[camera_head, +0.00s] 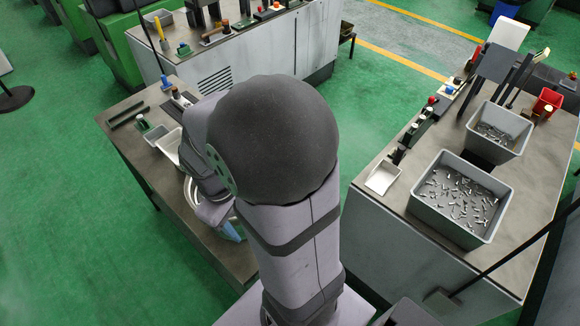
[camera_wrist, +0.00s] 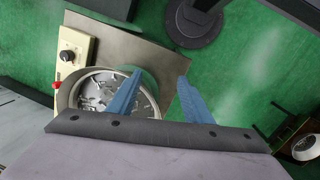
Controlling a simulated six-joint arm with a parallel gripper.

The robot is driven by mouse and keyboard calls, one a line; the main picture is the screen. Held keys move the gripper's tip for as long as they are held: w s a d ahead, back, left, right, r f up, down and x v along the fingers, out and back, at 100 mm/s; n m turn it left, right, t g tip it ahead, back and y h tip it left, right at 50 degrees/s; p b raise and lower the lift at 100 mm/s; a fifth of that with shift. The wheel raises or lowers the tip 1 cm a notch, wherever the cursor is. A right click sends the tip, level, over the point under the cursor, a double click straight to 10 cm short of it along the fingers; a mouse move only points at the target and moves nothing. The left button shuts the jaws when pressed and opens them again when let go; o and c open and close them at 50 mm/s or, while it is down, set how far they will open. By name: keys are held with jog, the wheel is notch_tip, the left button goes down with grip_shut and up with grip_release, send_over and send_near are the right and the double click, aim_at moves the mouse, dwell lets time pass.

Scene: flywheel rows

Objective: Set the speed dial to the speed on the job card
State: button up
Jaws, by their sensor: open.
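In the wrist view, a black dial (camera_wrist: 67,56) sits on a beige control box (camera_wrist: 77,62) at the upper left. Its pointer and scale marks are too small to read. My gripper (camera_wrist: 160,75) has two blue fingers spread apart with nothing between them. It is to the right of the dial and apart from it, over the edge of a round metal bowl (camera_wrist: 155,109) holding loose metal parts. In the head view, my arm covers most of this area; a blue finger (camera_head: 229,231) shows beside the bowl. I cannot make out a job card with a readable speed.
A red button (camera_wrist: 57,85) is on the box near the dial. The bowl stands on a dark bench (camera_head: 160,181) with small trays. At right, another bench (camera_head: 402,206) carries a grey bin (camera_head: 424,204) of metal parts. Green floor lies between the benches.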

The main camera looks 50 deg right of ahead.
jog(key=d+f+n+g+h+b, duration=0.1)
jog(key=d+f+n, duration=0.2)
jog(key=d, duration=0.6)
jog(key=d+f+n+g+h+b, duration=0.1)
jog(key=d+f+n+h, duration=0.2)
jog(key=d, duration=0.6)
jog(key=w+d+f+n+t+y+p, duration=0.1)
jog(key=w+d+f+n+t+p, duration=0.2)
jog(key=w+d+n, duration=0.6)
jog(key=shift+a+x, duration=0.15)
jog(key=shift+x, duration=1.85)
jog(key=shift+a+x, duration=0.15)
jog(key=shift+x, duration=1.85)
jog(key=shift+w+f, duration=0.1)
jog(key=c, duration=1.1)
